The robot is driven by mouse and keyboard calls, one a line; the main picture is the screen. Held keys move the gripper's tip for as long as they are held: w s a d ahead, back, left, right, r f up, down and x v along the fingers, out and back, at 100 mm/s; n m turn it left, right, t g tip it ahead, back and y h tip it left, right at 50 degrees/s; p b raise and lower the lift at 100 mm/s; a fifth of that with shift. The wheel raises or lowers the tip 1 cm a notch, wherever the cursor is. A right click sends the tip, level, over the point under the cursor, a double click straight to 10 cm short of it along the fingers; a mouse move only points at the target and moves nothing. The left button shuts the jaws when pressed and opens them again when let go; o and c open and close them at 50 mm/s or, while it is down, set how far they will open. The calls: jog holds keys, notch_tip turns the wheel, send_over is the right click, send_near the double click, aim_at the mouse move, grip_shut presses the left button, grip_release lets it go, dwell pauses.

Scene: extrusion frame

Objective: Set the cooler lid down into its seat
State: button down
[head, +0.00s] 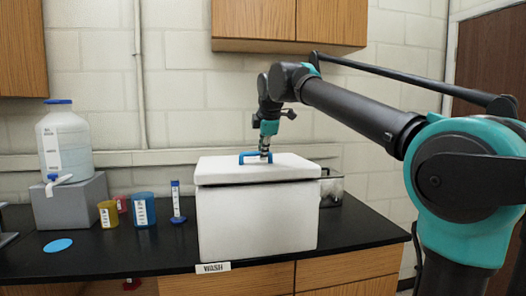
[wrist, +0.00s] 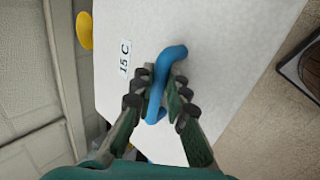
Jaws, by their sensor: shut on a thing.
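The white cooler lid (head: 225,172) lies over the white cooler box (head: 256,224) on the black counter. A dark line runs between lid and box, and the lid looks slightly offset from the box. I cannot tell whether it rests in its seat or hovers just above it. Its blue handle (head: 248,156) stands on top. My gripper (head: 265,151) comes down from above and is shut on this handle. In the wrist view, both fingers of my gripper (wrist: 162,80) close around the blue handle (wrist: 170,55), above the lid's white top (wrist: 225,50) with a "15 C" label.
Left of the cooler stand a blue-capped tube (head: 176,200), a blue cup (head: 144,210), a yellow cup (head: 107,214) and a jug (head: 65,142) on a grey block. A clear container (head: 332,188) sits close behind the cooler's right side. The wall is behind.

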jog(key=shift+f, duration=0.5)
dwell(0.4)
jog(key=c, duration=1.4)
grip_release()
jog(key=shift+c, duration=0.2)
